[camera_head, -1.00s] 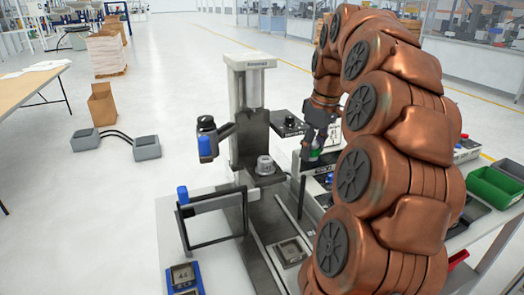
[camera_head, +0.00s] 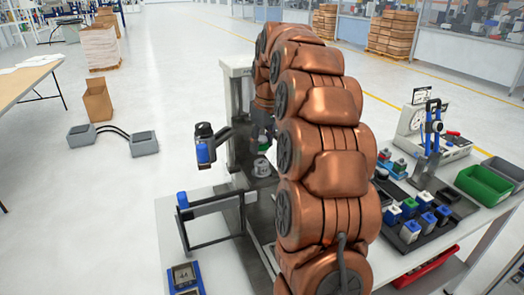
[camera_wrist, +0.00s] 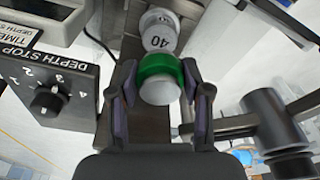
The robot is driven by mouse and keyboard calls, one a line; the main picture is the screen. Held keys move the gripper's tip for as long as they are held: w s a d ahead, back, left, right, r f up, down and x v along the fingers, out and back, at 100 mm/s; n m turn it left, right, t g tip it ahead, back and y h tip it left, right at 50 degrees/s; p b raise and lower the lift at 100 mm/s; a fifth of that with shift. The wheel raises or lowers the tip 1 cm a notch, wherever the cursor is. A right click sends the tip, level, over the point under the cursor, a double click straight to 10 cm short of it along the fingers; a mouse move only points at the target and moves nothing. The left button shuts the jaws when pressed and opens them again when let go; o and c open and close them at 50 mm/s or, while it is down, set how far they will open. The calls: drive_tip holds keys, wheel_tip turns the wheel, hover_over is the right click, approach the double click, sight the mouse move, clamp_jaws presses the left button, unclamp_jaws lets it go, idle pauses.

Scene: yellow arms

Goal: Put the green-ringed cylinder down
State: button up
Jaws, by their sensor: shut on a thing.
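The green-ringed cylinder (camera_wrist: 160,78) is between the two fingers of my gripper (camera_wrist: 160,98) in the wrist view. My gripper is shut on it. A grey, round part marked 40 (camera_wrist: 158,30) shows just beyond the cylinder in the wrist view; I cannot tell whether they touch. In the head view, a silver round piece (camera_head: 262,168) sits on the base of the press stand (camera_head: 239,100). My copper arm hides much of the stand, and the held cylinder is not clear there.
A depth-stop box with a knob (camera_wrist: 47,98) is left of my gripper in the wrist view. A black bracket frame (camera_head: 213,220) stands at the bench's left.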

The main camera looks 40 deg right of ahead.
sight(262, 153)
drive_tip(key=shift+f, duration=0.5)
drive_tip(key=shift+f+p, duration=0.75)
drive_tip(key=shift+f, duration=0.5)
drive_tip(key=shift+f, duration=0.15)
drive_tip(key=o, duration=1.2)
drive_tip(key=shift+o, duration=0.2)
drive_tip(key=shift+s+d+r+b, duration=0.1)
drive_tip(key=shift+s+r+b, duration=0.3)
drive_tip(key=shift+r, duration=1.65)
drive_tip(key=shift+s+a+r+b, duration=0.15)
drive_tip(key=shift+r+b, duration=0.45)
drive_tip(key=shift+r, duration=1.4)
drive_tip(key=shift+s+d+r+b, duration=0.15)
drive_tip(key=shift+s+r+b, duration=0.25)
drive_tip(key=shift+r, duration=1.65)
drive_tip(key=shift+w, duration=0.1)
